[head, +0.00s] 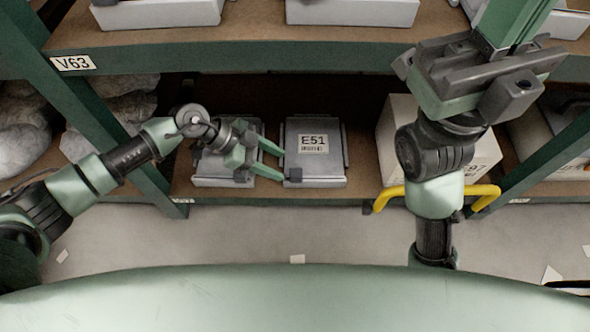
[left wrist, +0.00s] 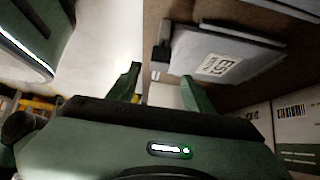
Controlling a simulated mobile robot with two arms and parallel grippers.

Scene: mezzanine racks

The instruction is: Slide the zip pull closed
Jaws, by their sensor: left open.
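A grey flat case labelled E51 (head: 315,165) lies on the lower shelf in the head view. A small dark block, apparently the zip pull (head: 294,174), sits at its near left corner. My left gripper (head: 282,165) is open, its fingers pointing right at the case's left edge. The fingertips look close to the pull; contact cannot be told. In the left wrist view the pull (left wrist: 161,53) stands at the end of the case (left wrist: 225,55), just beyond the open fingers (left wrist: 160,76), with nothing between them. My right gripper (head: 512,22) is raised at the upper right; its jaw gap is unclear.
Another grey case (head: 213,166) lies left of E51, partly behind my left gripper. A carton (head: 395,130) stands right of it, partly hidden by my right arm. A yellow bar (head: 484,197) is by the shelf edge. Green posts and the upper shelf (head: 250,42) frame the bay.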

